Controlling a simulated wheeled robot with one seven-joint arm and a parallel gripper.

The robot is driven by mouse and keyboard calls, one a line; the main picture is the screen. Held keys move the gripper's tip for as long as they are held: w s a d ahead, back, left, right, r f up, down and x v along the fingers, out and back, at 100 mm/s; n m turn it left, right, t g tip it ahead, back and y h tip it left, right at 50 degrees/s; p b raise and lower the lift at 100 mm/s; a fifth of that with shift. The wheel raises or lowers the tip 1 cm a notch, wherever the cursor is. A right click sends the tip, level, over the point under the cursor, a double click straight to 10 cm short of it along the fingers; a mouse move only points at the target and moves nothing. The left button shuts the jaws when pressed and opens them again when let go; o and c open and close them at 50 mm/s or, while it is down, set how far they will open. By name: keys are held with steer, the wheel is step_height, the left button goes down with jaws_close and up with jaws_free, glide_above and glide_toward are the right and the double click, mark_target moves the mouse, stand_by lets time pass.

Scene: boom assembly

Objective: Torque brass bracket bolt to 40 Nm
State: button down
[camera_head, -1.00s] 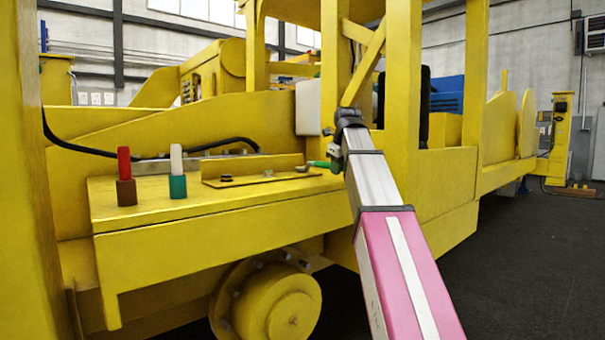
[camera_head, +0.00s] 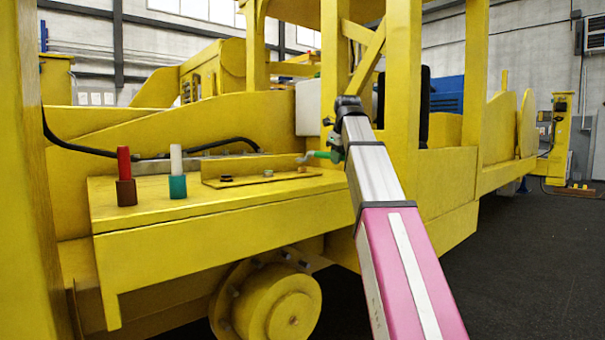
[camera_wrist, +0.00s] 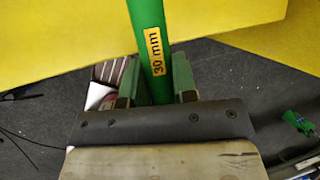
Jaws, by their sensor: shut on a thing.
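My gripper (camera_head: 335,146) is shut on a green tool (camera_head: 325,155) beside the yellow post. In the wrist view the green tool (camera_wrist: 147,30) carries an orange label reading "30 mm" and stands between the jaws (camera_wrist: 158,88). The tool's grey head points left, just above the right end of the yellow bracket (camera_head: 258,165). The bracket lies on the yellow ledge. Along its base sit a black bolt (camera_head: 227,179), a brass-coloured bolt (camera_head: 268,173) and another small bolt (camera_head: 302,169) under the tool head. The tool head appears apart from the bolts.
A red tool (camera_head: 124,160) in a brown holder and a white tool (camera_head: 176,158) in a teal holder stand upright on the ledge (camera_head: 215,206), left of the bracket. A black hose (camera_head: 90,150) runs behind. A yellow post (camera_head: 402,90) rises close to my arm.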

steer(key=shift+r, duration=0.55)
